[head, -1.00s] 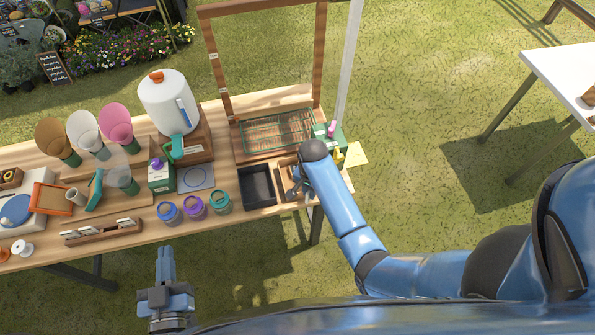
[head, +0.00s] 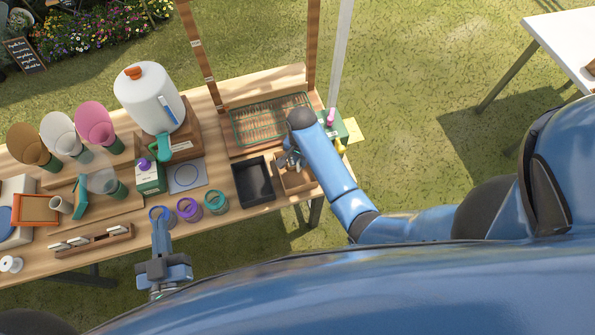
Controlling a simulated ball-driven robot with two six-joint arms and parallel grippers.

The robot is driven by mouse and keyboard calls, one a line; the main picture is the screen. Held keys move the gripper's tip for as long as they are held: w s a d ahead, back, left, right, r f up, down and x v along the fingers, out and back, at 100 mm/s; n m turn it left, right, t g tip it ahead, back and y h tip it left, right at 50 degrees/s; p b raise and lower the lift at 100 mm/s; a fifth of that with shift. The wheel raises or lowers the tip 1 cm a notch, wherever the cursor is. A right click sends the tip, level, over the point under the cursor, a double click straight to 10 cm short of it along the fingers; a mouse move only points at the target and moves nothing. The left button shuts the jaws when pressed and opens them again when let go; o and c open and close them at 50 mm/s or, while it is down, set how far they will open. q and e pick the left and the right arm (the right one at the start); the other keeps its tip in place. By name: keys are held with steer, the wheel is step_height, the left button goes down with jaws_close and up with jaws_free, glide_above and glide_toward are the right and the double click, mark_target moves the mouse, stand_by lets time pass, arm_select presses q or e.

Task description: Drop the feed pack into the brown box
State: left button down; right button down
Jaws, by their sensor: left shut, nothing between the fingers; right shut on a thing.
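The brown box (head: 296,188) is a small open wooden box at the table's right front, just right of a black tray. My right gripper (head: 292,163) points down at the back part of this box. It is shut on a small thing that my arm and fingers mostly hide. I cannot make out its shape, and I see no feed pack clearly elsewhere. Whether the held thing touches the box cannot be told.
The black tray (head: 254,182) and a teal-rimmed jar (head: 216,201) stand left of the box. A green box (head: 335,128) with pink and yellow items stands behind right. A wire rack (head: 268,120) lies behind, under a wooden frame. Grass is right of the table.

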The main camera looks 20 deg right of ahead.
steer(key=f+b, duration=0.2)
steer(key=f, duration=0.1)
steer(key=shift+w+f, duration=0.15)
steer(key=shift+w, duration=0.05)
steer(key=shift+w+f+b, duration=0.15)
steer(key=shift+f+b, duration=0.25)
steer(key=shift+b, duration=0.2)
steer(key=shift+r, duration=0.1)
steer(key=shift+s, duration=0.2)
steer(key=c, duration=1.3)
jaws_free()
steer(key=shift+c, duration=0.2)
steer(key=shift+o, duration=1.4)
steer(key=shift+w, duration=0.1)
step_height(320, 180, up, 11)
steer(key=shift+f+b, duration=0.1)
steer(key=shift+b, duration=0.4)
